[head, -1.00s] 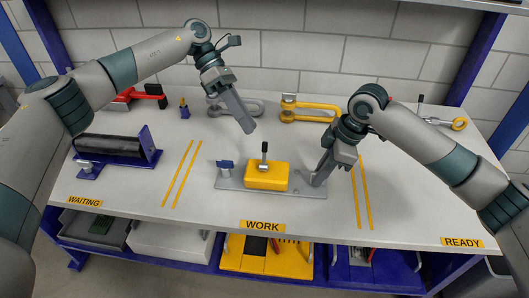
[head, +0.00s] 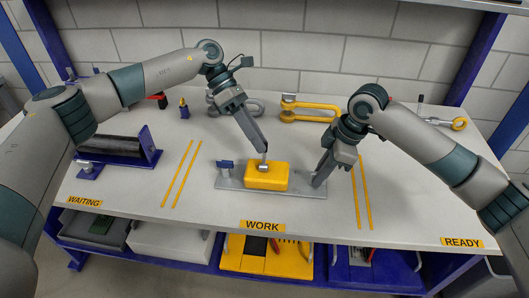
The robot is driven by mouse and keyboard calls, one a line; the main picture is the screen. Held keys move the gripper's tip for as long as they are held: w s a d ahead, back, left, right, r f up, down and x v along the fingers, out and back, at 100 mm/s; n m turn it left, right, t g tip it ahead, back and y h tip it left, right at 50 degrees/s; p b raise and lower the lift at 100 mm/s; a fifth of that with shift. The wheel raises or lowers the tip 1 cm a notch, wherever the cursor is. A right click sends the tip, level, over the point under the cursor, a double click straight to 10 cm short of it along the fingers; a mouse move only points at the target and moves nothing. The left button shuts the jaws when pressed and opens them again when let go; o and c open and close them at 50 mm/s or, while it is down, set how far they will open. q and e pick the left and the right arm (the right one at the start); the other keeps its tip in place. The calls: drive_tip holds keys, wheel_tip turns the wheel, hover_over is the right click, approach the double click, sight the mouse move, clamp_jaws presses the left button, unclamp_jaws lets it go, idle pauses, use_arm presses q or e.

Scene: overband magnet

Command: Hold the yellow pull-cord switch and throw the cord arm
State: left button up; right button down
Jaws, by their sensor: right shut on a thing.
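The yellow pull-cord switch (head: 268,178) sits on a grey base plate (head: 229,183) in the middle of the table. Its short cord arm (head: 264,166) stands on top, its upper end hidden by my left gripper. My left gripper (head: 263,149) points down from the upper left with its fingers together, its tips at the cord arm; whether they touch cannot be told. My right gripper (head: 318,183) is shut at the right end of the base plate, with its tips low beside the yellow switch. A small blue clamp (head: 225,165) stands on the plate's left end.
A blue-framed black roller (head: 110,149) lies at the left. The table (head: 415,210) is clear at the front right.

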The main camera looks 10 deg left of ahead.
sight(265, 154)
use_arm(q)
drive_tip(key=shift+x, duration=1.7)
drive_tip(key=shift+d, duration=0.1)
